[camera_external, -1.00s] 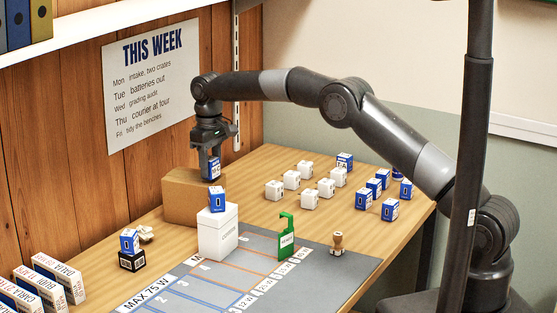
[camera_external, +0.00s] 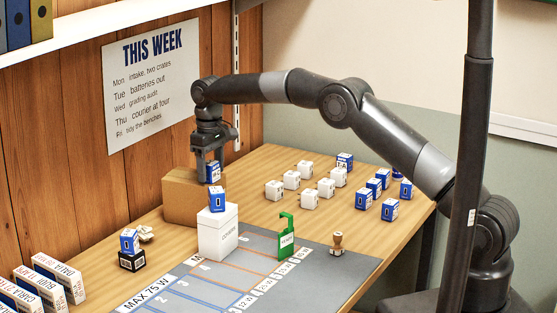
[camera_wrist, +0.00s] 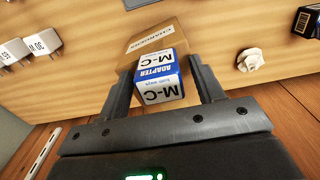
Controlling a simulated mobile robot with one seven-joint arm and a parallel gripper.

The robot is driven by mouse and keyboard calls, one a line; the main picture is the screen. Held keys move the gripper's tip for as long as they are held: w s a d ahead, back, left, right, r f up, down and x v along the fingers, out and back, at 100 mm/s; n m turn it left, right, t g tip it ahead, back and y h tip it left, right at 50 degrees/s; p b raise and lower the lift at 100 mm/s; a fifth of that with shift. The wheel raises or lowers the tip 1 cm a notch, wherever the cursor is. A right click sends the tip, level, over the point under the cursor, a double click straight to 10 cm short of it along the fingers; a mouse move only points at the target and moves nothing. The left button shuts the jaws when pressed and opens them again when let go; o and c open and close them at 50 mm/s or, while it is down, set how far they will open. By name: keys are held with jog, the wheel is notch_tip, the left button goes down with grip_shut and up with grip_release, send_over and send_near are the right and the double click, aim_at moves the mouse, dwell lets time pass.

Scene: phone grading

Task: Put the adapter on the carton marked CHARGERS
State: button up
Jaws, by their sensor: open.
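The adapter, a small blue and white box marked M-C, sits on top of the brown carton; it shows in the wrist view (camera_wrist: 158,78) and in the external view (camera_external: 214,172). The carton (camera_external: 193,203) stands against the plank wall; its label reads CHARGERS in the wrist view (camera_wrist: 152,40). My gripper (camera_external: 208,177) is low over the carton. In the wrist view its jaws (camera_wrist: 163,88) are open, one on each side of the adapter. The adapter looks upright; its underside is hidden.
A white box (camera_external: 217,233) with a blue and white box on top stands just in front of the carton. A green tag stand (camera_external: 286,236) and a stamp (camera_external: 337,244) are on the grey mat. Several white cubes and blue boxes stand to the right.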

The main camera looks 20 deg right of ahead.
aim_at(211, 163)
notch_tip(211, 163, up, 11)
jog(key=shift+f, duration=0.1)
jog(key=shift+r, duration=0.6)
